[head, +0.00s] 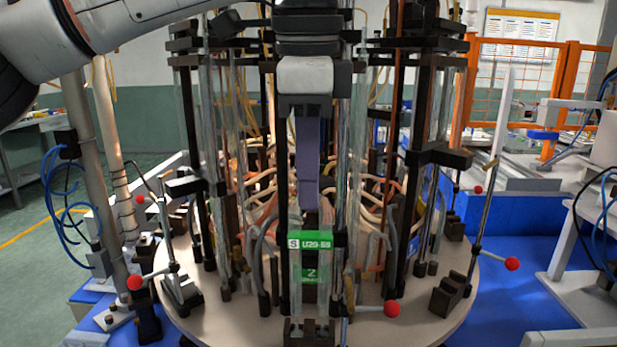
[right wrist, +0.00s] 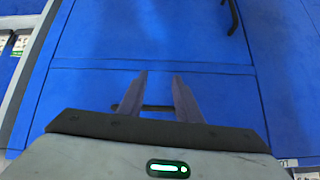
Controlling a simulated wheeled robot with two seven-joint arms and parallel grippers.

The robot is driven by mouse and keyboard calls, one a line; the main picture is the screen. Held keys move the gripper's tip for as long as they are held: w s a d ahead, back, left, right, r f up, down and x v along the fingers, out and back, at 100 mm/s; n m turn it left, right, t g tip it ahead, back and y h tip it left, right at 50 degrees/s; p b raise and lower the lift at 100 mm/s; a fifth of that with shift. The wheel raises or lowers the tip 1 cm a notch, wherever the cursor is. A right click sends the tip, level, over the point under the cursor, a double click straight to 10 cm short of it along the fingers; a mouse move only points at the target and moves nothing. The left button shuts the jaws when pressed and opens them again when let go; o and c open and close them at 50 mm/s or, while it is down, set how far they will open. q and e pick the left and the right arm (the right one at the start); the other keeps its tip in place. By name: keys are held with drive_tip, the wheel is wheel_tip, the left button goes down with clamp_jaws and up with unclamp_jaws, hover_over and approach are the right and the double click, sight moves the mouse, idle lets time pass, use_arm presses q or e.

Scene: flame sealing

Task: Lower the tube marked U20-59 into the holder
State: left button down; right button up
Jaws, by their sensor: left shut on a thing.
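The clear glass tube with a green label reading about U20-59 (head: 315,243) stands upright at the front centre of the round machine in the head view. A second green label with a Z (head: 311,274) shows below it. My left gripper (head: 308,202) points straight down and is shut on the tube above the label; its fingers hide part of the glass. The dark holder (head: 308,329) is at the front edge of the round table, below the tube. I cannot tell whether the tube's lower end touches it. My right gripper (right wrist: 160,80) is open and empty over a blue surface.
Round table (head: 230,325) carries several dark posts and other glass tubes close around my left gripper. Red-knobbed levers stand at the front, one (head: 391,308) just right of the holder. An orange fence (head: 565,95) is at the back right.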

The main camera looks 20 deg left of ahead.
idle(0.4)
use_arm(q)
drive_tip(key=shift+p, duration=0.5)
drive_tip(key=shift+p, duration=0.45)
idle(0.3)
drive_tip(key=shift+f, duration=0.8)
idle(2.0)
drive_tip(key=shift+f+b, duration=0.4)
drive_tip(key=shift+f, duration=0.65)
drive_tip(key=c, duration=1.7)
unclamp_jaws()
drive_tip(key=shift+o, duration=0.2)
drive_tip(key=shift+r, duration=0.1)
